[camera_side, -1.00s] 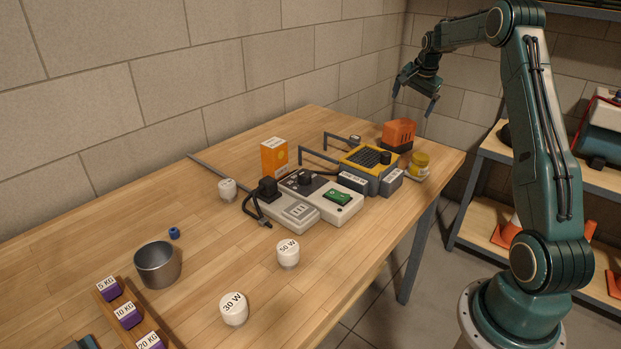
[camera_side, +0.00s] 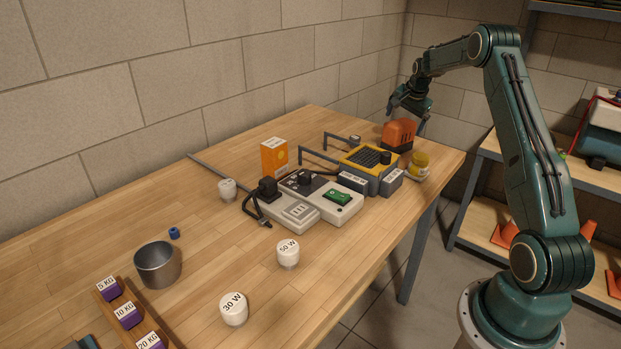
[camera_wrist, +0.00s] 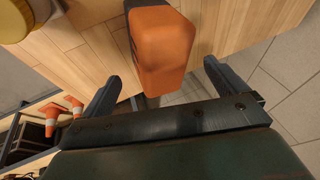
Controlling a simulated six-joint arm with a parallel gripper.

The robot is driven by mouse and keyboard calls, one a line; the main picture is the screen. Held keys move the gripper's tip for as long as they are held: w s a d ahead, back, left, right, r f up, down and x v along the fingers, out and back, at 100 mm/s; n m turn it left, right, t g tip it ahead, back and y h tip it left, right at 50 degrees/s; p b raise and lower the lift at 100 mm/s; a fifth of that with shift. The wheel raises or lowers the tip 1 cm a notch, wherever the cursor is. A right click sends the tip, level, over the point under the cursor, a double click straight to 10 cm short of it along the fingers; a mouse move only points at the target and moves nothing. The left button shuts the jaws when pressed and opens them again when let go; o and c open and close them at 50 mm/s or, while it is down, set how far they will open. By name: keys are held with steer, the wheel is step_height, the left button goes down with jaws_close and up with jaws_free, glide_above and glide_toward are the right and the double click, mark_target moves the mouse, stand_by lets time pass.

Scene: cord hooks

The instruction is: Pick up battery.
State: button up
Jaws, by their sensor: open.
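The battery appears to be the orange block (camera_side: 397,135) with a dark lower part, standing at the far right end of the wooden table. It also shows in the wrist view (camera_wrist: 163,42), top centre. My gripper (camera_side: 405,117) is just above it in the side view, pointing down. In the wrist view the two dark fingers are spread wide, with the orange block lying between and beyond them. Nothing is held. Whether a finger touches the block cannot be told.
A yellow-lidded jar (camera_side: 420,161) stands close beside the orange block, near the table edge. A yellow and grey device (camera_side: 367,160) with hooks is to the left. White testers (camera_side: 318,203), an orange box (camera_side: 274,157) and a metal cup (camera_side: 158,264) are farther left.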

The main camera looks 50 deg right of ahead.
mark_target(403, 123)
steer(key=shift+x, duration=1.85)
steer(key=shift+a+f, duration=0.1)
steer(key=shift+f, duration=0.1)
steer(key=shift+c, duration=0.5)
steer(key=shift+f, duration=0.1)
steer(key=c, duration=2)
steer(key=shift+o, duration=0.2)
